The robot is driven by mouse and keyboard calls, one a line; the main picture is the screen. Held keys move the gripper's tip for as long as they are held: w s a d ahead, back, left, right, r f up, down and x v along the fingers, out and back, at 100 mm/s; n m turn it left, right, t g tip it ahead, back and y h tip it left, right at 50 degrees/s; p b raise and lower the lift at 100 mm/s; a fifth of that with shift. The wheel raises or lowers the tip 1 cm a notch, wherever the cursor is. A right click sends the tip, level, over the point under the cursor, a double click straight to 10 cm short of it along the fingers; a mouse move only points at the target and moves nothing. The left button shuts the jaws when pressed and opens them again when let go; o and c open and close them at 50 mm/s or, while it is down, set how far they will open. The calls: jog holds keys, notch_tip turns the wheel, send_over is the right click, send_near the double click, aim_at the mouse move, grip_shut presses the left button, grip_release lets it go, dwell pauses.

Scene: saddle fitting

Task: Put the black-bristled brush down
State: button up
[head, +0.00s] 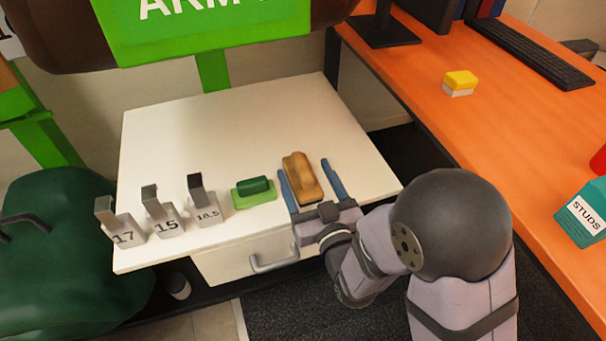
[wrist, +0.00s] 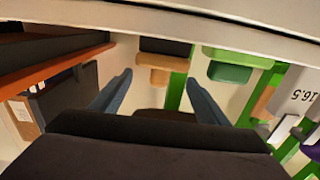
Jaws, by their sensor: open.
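The black-bristled brush has a tan wooden back (head: 301,177) and sits on the white table (head: 230,120), near its front right. Its bristles are hidden in the head view. In the wrist view, which is upside down, the dark bristles (wrist: 165,46) lie on the table side of the wood (wrist: 154,62). My gripper (head: 303,167) is open, with one blue finger on each side of the brush and a visible gap on the right. The open fingers also show in the wrist view (wrist: 159,75), apart from the brush.
A green brush (head: 253,190) lies just left of my gripper. Three metal gauges stand farther left, numbered 17 (head: 123,230), 15 (head: 163,217) and 16.5 (head: 206,206). The table behind is clear. An orange desk (head: 440,120) at right holds a yellow brush (head: 460,82).

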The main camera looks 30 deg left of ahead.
aim_at(309, 191)
jog(key=p, duration=0.3)
jog(key=shift+s+d+f, duration=0.25)
jog(key=shift+s+d, duration=0.05)
jog(key=shift+d, duration=0.05)
jog(key=s+d+f+g+h+p, duration=0.1)
jog(key=p, duration=0.2)
jog(key=shift+d+f, duration=0.1)
jog(key=shift+s+d+f+p, duration=0.4)
jog(key=shift+d+f+p, duration=0.05)
jog(key=shift+f+p, duration=0.25)
jog(key=shift+x, duration=3.7)
jog(key=shift+f, duration=0.15)
jog(key=c, duration=1.3)
